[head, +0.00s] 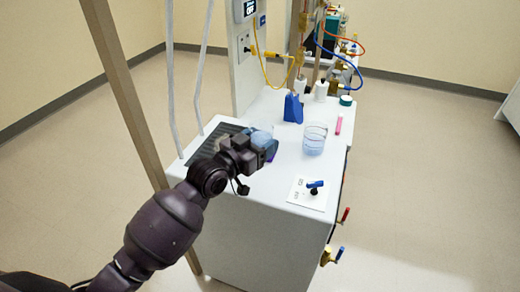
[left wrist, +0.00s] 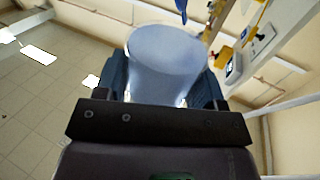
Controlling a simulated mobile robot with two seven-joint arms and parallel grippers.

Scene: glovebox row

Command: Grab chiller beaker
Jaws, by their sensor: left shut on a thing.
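My left gripper (head: 256,150) is shut on a clear, bluish beaker (head: 263,138) above the left part of the white bench top. In the left wrist view the beaker (left wrist: 165,55) stands between the two dark blue fingers (left wrist: 163,88), its wide rim facing up the picture. The gripper hides much of it in the head view, and I cannot tell whether its base touches the bench. A second clear beaker (head: 314,140) with bluish contents stands upright on the bench to the right, apart from the gripper. My right gripper is not in view.
The white bench (head: 262,222) has a dark ribbed panel (head: 213,147) at its left. A blue object (head: 293,108), a pink item (head: 338,125) and white bottles (head: 321,90) stand farther back. A white plate with a blue-handled valve (head: 314,188) is at the front right. A brown post (head: 135,105) rises at left.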

